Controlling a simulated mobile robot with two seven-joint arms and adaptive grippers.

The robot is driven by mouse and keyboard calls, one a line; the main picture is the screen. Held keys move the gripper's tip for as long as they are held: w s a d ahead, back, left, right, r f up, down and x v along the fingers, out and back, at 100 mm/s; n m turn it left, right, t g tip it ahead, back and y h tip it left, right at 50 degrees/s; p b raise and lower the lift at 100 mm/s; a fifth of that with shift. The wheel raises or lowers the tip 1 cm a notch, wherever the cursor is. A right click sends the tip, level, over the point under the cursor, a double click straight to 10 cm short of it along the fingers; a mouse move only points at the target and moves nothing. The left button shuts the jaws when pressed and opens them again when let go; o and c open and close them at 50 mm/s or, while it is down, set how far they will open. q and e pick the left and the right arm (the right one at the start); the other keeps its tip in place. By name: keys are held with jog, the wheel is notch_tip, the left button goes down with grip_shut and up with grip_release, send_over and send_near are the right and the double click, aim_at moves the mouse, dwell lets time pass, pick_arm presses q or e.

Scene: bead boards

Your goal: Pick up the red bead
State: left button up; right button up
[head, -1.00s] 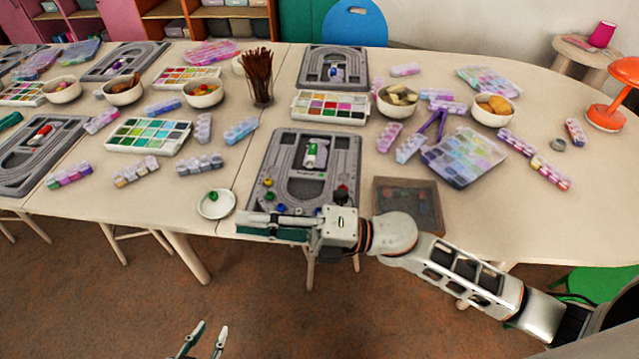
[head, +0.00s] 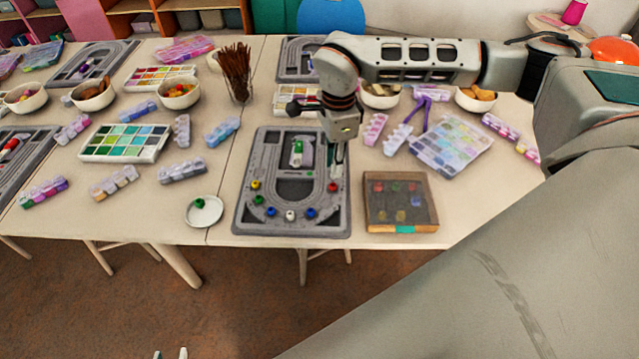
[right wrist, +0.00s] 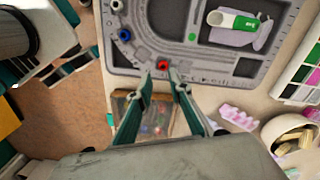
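The red bead (head: 332,187) sits at the right side of the grey bead board (head: 243,215), on its lower curve. It also shows in the right wrist view (right wrist: 163,65), just beyond and between my right fingertips. My right gripper (head: 336,168) points down above the right part of the board, close to the red bead. In the right wrist view my right gripper (right wrist: 161,74) is open, with nothing between its fingers; contact with the bead cannot be told. My left gripper (head: 170,354) shows only two separated fingertips at the bottom edge, away from the table.
Yellow, green, blue and white beads lie along the board's curve. A wooden box (head: 400,229) with beads under a clear cover stands right of the board. A white saucer (head: 213,219) with a green bead is to the left. A brush jar (head: 238,85) stands behind.

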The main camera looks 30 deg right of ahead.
aim_at(333, 182)
jog(key=f, duration=0.7)
jog(key=shift+w+d+f, duration=0.2)
jog(key=shift+w+f, duration=0.05)
jog(key=shift+f, duration=0.05)
jog(key=shift+c, duration=0.3)
jog(key=c, duration=0.3)
jog(key=shift+r, duration=0.15)
notch_tip(333, 182, up, 20)
jog(key=p, duration=0.1)
jog(key=shift+a, duration=0.1)
